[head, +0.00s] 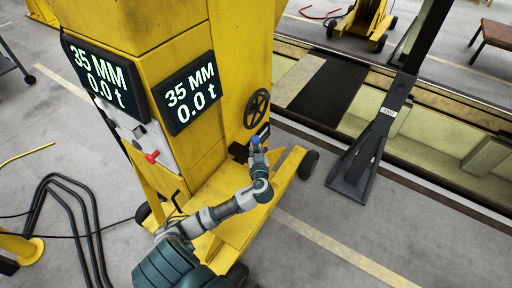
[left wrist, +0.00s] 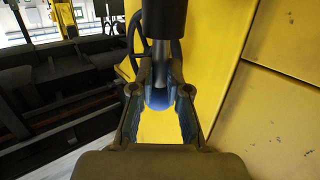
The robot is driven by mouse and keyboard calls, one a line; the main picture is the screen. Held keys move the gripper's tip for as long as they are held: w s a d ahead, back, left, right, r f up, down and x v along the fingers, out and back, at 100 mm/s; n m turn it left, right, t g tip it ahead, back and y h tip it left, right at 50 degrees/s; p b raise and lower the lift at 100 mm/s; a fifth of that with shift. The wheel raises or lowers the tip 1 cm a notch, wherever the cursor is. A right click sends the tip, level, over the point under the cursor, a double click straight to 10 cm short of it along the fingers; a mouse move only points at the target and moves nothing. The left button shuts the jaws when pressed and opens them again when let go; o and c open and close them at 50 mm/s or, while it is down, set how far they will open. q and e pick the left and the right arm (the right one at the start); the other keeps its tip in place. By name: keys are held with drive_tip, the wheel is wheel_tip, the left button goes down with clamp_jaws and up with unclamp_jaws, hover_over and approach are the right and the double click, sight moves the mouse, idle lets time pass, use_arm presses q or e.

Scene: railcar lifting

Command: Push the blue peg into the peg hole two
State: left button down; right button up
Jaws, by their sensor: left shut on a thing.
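The blue peg (head: 256,140) shows as a small blue spot at my left gripper (head: 258,148), beside the yellow lifting jack. In the left wrist view the blue peg (left wrist: 158,99) sits between the two fingers of the left gripper (left wrist: 160,92), which is shut on it. A grey rod (left wrist: 161,60) and a thick black cylinder (left wrist: 165,18) stand in line with the peg above it. I cannot tell whether the rod belongs to the peg. Peg hole two cannot be made out. My right gripper is in neither view.
The yellow jack (head: 207,150) carries two displays reading 35 MM and 0.0 t, a red knob (head: 152,157) and a black handwheel (head: 257,108). A dark post stand (head: 365,150) stands to the right, by the rail pit.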

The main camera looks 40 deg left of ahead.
sight(256, 151)
use_arm(q)
drive_tip(key=shift+f+b, duration=1.05)
drive_tip(key=shift+f, duration=0.3)
drive_tip(key=c, duration=1.1)
unclamp_jaws()
drive_tip(key=shift+d, duration=0.1)
drive_tip(key=shift+s+f, duration=0.1)
drive_tip(key=shift+s+d, duration=0.15)
drive_tip(key=shift+d, duration=0.05)
drive_tip(key=v, duration=1.1)
drive_tip(key=shift+s+d, duration=0.1)
drive_tip(key=shift+d, duration=0.1)
drive_tip(key=shift+a, duration=0.2)
